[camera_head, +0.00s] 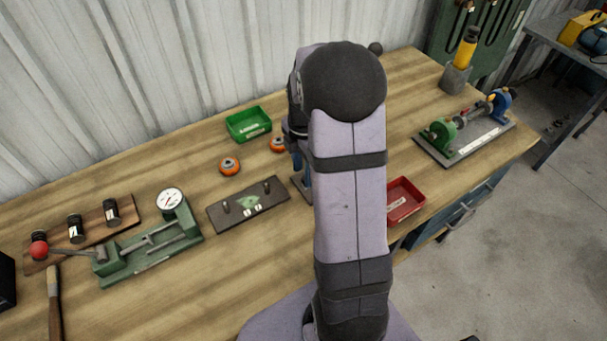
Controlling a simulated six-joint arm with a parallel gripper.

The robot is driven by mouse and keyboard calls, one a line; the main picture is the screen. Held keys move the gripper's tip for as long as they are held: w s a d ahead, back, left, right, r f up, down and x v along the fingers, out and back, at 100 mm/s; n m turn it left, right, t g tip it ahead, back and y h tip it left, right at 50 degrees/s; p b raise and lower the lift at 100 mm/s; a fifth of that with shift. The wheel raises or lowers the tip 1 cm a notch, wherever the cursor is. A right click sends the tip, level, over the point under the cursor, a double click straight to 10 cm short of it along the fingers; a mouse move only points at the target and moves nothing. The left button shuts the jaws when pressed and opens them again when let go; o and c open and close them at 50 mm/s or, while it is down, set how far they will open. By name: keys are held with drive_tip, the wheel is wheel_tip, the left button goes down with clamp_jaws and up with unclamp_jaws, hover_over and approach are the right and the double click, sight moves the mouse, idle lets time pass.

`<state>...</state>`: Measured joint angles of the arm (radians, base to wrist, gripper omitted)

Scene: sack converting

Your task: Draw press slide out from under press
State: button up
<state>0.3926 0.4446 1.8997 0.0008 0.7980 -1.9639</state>
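My purple-grey arm stands across the middle of the view, and its near links hide the gripper at its far end. No fingertips show. Just left of the arm, a sliver of a dark base (300,187) with a bluish part above it shows, perhaps part of the press. I cannot make out the press slide; the area behind the arm is hidden.
Left of the arm lie a dark plate with two pins (228,216), a green tray (248,124) and orange rings (229,166). A green dial-gauge fixture (128,266) stands further left. A red tray (404,203) and a green-and-blue fixture (462,148) stand right.

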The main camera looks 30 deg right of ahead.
drive_tip(key=shift+r+b, duration=0.45)
drive_tip(key=shift+r, duration=2.15)
